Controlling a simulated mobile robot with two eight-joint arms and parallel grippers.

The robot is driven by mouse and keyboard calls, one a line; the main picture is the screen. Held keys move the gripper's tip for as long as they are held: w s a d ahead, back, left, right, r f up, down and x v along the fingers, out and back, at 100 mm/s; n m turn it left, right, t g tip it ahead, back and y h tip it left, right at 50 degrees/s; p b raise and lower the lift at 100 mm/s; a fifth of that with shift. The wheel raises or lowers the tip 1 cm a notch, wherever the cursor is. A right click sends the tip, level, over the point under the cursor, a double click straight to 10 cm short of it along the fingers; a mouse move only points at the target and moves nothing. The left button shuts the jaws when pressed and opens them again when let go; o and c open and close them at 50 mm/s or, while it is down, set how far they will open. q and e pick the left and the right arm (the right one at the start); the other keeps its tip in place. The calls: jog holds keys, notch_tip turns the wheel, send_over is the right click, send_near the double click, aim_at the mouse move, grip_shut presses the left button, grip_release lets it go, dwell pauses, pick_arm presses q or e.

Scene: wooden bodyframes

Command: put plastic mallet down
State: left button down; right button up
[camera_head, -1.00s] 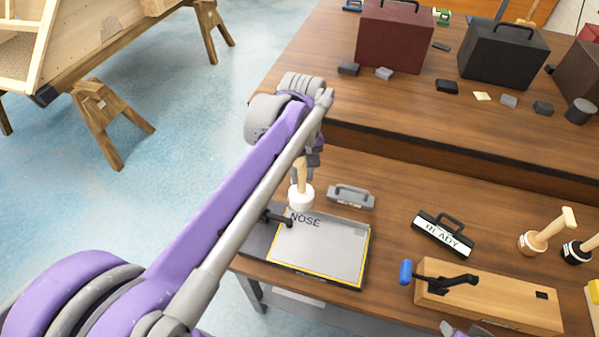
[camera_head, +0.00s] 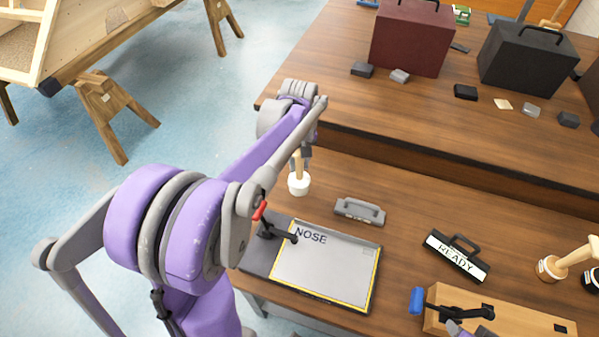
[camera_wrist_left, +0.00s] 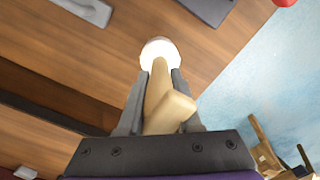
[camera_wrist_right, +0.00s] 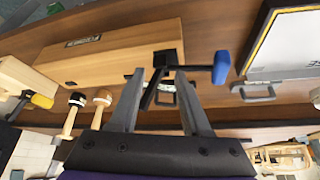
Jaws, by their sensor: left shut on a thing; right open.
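The plastic mallet has a white head (camera_head: 299,184) and a pale wooden handle. My left gripper (camera_head: 301,158) is shut on the handle and holds the mallet head-down at the left part of the workbench, behind the NOSE board (camera_head: 327,264). In the left wrist view the handle (camera_wrist_left: 158,92) is between the fingers, with the white head (camera_wrist_left: 160,50) beyond them. Whether the head touches the bench top cannot be told. My right gripper (camera_wrist_right: 161,80) is open and empty near the wooden block with the blue-handled clamp (camera_wrist_right: 221,68).
A grey handled tool (camera_head: 360,211) lies right of the mallet. A READY sign (camera_head: 457,256), a wooden block (camera_head: 500,312) and another mallet (camera_head: 565,262) stand farther right. A raised shelf (camera_head: 420,115) with dark cases is behind. Bench between the grey tool and sign is clear.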

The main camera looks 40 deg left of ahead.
aim_at(300, 171)
pick_arm(q)
jog(key=shift+f, duration=1.9)
jog(key=shift+f, duration=0.25)
jog(key=c, duration=0.6)
grip_release()
jog(key=shift+r, duration=0.1)
jog(key=shift+r, duration=0.1)
